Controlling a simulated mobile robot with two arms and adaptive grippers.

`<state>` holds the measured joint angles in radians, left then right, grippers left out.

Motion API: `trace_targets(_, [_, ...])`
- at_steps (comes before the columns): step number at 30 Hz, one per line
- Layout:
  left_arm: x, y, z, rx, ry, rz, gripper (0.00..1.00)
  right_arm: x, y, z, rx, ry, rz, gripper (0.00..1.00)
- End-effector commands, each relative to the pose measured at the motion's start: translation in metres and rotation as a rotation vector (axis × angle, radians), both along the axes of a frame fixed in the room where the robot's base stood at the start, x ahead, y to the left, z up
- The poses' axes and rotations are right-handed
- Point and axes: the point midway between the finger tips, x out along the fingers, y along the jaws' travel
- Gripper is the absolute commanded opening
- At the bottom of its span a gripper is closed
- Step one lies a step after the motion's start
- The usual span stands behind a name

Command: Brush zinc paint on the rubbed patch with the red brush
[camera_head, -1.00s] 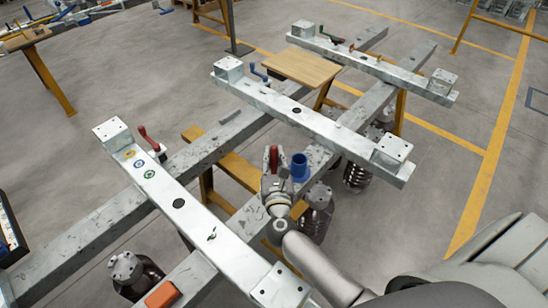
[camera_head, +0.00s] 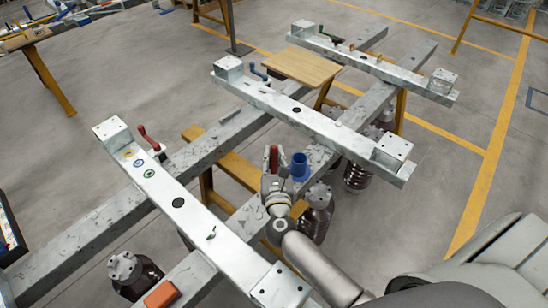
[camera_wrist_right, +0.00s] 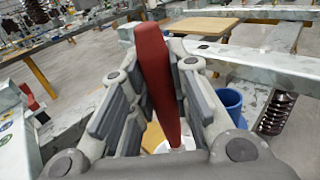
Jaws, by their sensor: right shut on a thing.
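My right gripper (camera_head: 272,180) is shut on the red brush (camera_head: 273,158), whose handle points up between the fingers. In the right wrist view the red handle (camera_wrist_right: 158,82) stands between the pads; its bristles are hidden. A blue cup (camera_head: 299,168) stands just right of the gripper on a grey beam. My left gripper is not in view.
A red-handled clamp (camera_head: 148,138) stands up at the near beam's far end. An orange block (camera_head: 162,293) lies on a grey beam at the bottom. A wooden board (camera_head: 300,67) rests between the farther beams. Ribbed dark insulators (camera_head: 317,215) stand below.

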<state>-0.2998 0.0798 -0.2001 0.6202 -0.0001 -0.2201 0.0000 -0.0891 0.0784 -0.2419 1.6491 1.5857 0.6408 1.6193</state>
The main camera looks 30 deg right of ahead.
Motion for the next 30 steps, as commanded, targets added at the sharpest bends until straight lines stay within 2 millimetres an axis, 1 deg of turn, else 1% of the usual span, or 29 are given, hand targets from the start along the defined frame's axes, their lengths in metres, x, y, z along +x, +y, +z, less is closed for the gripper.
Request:
trace_targets(1, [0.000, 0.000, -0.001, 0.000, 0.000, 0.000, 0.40, -0.001, 0.000, -0.003, 0.002, 0.005, 0.001, 0.00])
trace_targets(17, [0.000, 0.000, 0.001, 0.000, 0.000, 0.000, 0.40, -0.001, 0.000, -0.003, 0.002, 0.008, 0.001, 0.00])
trace_targets(20, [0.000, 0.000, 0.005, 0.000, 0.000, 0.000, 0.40, -0.001, 0.000, 0.002, 0.002, 0.008, 0.001, 0.00])
trace_targets(30, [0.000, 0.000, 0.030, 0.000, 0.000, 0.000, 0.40, -0.001, 0.000, 0.032, 0.001, 0.004, 0.000, 0.00])
